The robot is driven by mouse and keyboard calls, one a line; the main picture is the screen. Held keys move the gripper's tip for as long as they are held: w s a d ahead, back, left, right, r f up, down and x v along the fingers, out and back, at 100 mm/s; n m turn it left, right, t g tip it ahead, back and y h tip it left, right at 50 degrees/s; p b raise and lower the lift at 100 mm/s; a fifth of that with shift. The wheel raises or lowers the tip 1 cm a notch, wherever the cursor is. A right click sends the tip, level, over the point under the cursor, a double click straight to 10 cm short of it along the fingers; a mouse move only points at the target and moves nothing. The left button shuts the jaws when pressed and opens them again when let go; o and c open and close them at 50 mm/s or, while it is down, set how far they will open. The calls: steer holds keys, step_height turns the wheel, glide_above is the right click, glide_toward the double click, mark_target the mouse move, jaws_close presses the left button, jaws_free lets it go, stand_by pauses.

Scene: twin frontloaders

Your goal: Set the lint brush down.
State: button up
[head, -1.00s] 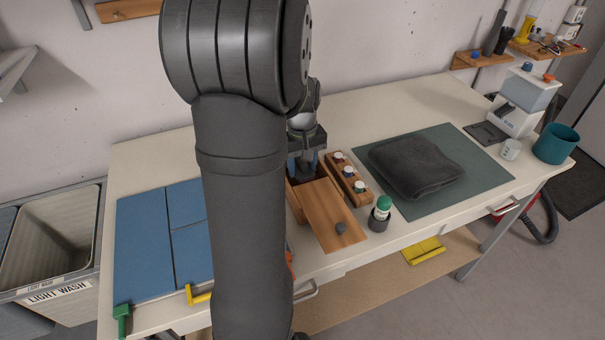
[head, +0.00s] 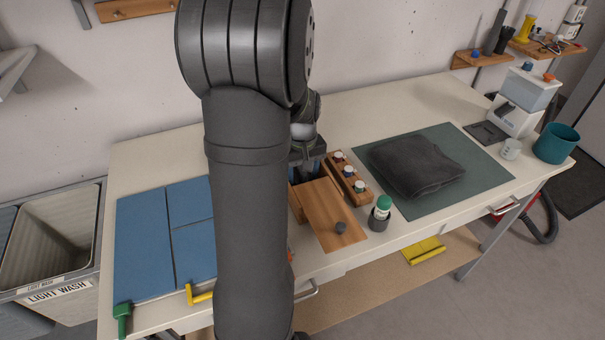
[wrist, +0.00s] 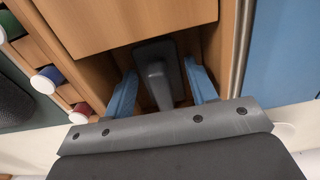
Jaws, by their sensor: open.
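The lint brush (wrist: 158,72), dark grey with a handle, lies inside a wooden box (wrist: 213,35) in the wrist view. In the head view my arm and gripper hide it. My gripper (wrist: 161,88) is open, with one blue finger on each side of the brush's handle and a gap to each. In the head view my gripper (head: 306,172) is at the open back part of the box, behind the wooden lid (head: 334,213) with its dark knob. Whether the brush rests fully on the box floor is hard to tell.
A wooden rack of several capped bottles (head: 348,178) stands close right of the box. A green-capped bottle (head: 381,208) stands in front of it. A dark folded cloth (head: 415,165) lies on a green mat (head: 478,183). A blue folding board (head: 143,245) lies left.

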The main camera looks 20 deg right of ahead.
step_height(320, 180, up, 12)
stand_by(0.4)
steer(key=shift+f, duration=0.1)
steer(key=shift+f, duration=4)
steer(key=shift+f, duration=0.15)
